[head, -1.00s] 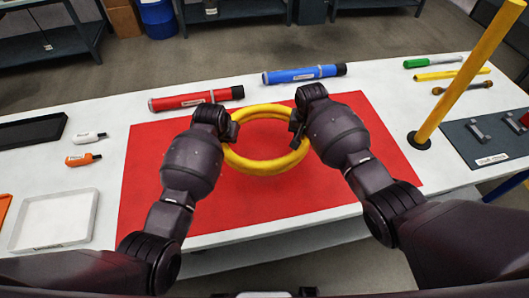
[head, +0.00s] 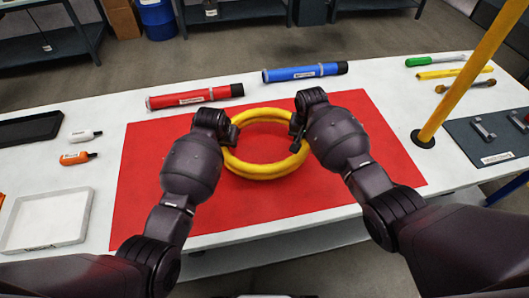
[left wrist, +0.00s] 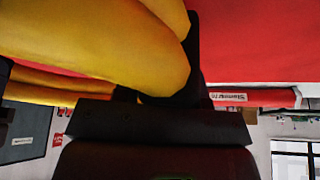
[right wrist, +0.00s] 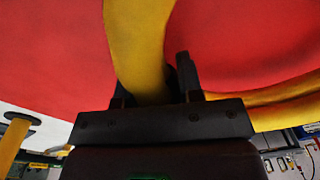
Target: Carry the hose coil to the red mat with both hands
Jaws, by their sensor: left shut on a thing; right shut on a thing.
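The yellow hose coil (head: 262,171) is a ring that lies level over the middle of the red mat (head: 145,205). My left gripper (head: 232,133) is shut on the coil's left side. My right gripper (head: 296,132) is shut on its right side. In the left wrist view the coil (left wrist: 90,40) fills the upper left, with the jaws around it. In the right wrist view the coil (right wrist: 138,50) passes between the jaws. I cannot tell whether the coil touches the mat. My arms hide parts of the mat.
A red tube (head: 190,97) and a blue tube (head: 300,73) lie behind the mat. A yellow post (head: 455,90) stands at the right, near a grey panel (head: 490,150). A white tray (head: 48,220), a black tray (head: 28,130) and small bottles (head: 78,158) are at the left.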

